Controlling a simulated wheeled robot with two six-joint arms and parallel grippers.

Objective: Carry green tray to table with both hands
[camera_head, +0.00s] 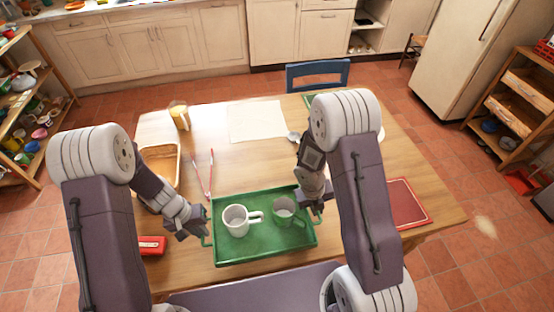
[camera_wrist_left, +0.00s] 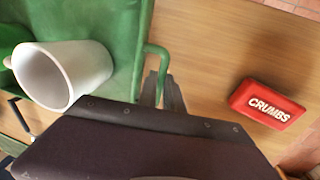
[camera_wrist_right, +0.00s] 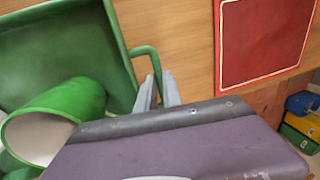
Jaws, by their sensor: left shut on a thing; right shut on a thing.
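The green tray (camera_head: 262,250) is over the front part of the wooden table (camera_head: 232,168); I cannot tell whether it touches the top. It looks about level. A white mug (camera_head: 235,224) and a green mug (camera_head: 283,213) with a pale inside stand upright in it. My left gripper (camera_head: 204,234) is shut on the tray's left handle (camera_wrist_left: 155,50). My right gripper (camera_head: 318,211) is shut on the tray's right handle (camera_wrist_right: 148,52). The white mug also shows in the left wrist view (camera_wrist_left: 85,75), the green mug in the right wrist view (camera_wrist_right: 70,105).
A red CRUMBS tin (camera_head: 152,246) lies left of the tray, a red placemat (camera_head: 408,204) to its right. A blue chair (camera_head: 317,74) stands at the far side.

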